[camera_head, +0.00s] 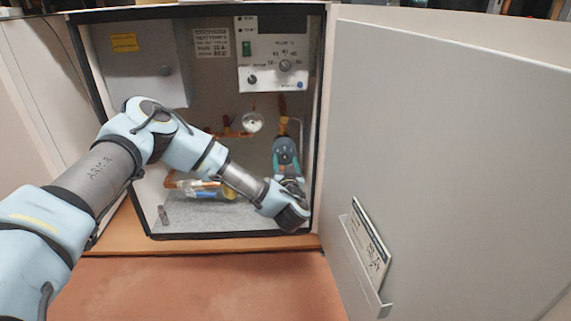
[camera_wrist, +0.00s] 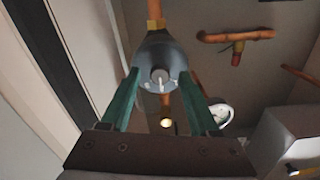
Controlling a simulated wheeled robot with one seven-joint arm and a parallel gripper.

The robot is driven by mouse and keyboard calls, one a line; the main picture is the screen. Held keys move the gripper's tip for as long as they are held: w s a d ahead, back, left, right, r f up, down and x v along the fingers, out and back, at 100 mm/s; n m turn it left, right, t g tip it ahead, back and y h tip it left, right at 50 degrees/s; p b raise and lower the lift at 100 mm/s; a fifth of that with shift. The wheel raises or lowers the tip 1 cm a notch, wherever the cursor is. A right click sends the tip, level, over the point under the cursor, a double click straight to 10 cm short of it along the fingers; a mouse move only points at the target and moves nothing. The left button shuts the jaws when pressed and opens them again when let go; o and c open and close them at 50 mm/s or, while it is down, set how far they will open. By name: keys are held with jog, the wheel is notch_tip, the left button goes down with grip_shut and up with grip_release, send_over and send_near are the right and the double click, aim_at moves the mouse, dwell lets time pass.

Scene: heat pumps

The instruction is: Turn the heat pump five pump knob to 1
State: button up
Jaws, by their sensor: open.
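The digits around the knob are too small to read. My gripper (camera_wrist: 160,78) is open, its two green fingers at the left and right of the knob. I cannot tell whether they touch the pump. In the head view my wrist hides the pump's lower part.
The cabinet door (camera_head: 440,130) stands open at the right, with a card holder (camera_head: 362,262) on it. A control panel (camera_head: 273,60) is above the pump. A round gauge (camera_head: 252,122) and copper pipes are left of it. A grey box (camera_wrist: 290,135) is at lower right in the wrist view.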

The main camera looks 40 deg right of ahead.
jog(key=shift+c, duration=0.4)
grip_shut()
jog(key=shift+r+n+p, duration=0.2)
jog(key=shift+n+p, duration=0.2)
jog(key=shift+p, duration=0.4)
jog(key=shift+n+p, duration=0.6)
jog(key=shift+p, duration=0.25)
jog(key=n+p, duration=0.1)
jog(key=n, duration=0.2)
jog(key=shift+f+p, duration=0.1)
jog(key=shift+p, duration=0.2)
jog(key=shift+f+n+p, duration=0.1)
jog(key=shift+n+p, duration=0.45)
jog(key=shift+n, duration=1.45)
jog(key=shift+o, duration=0.4)
grip_release()
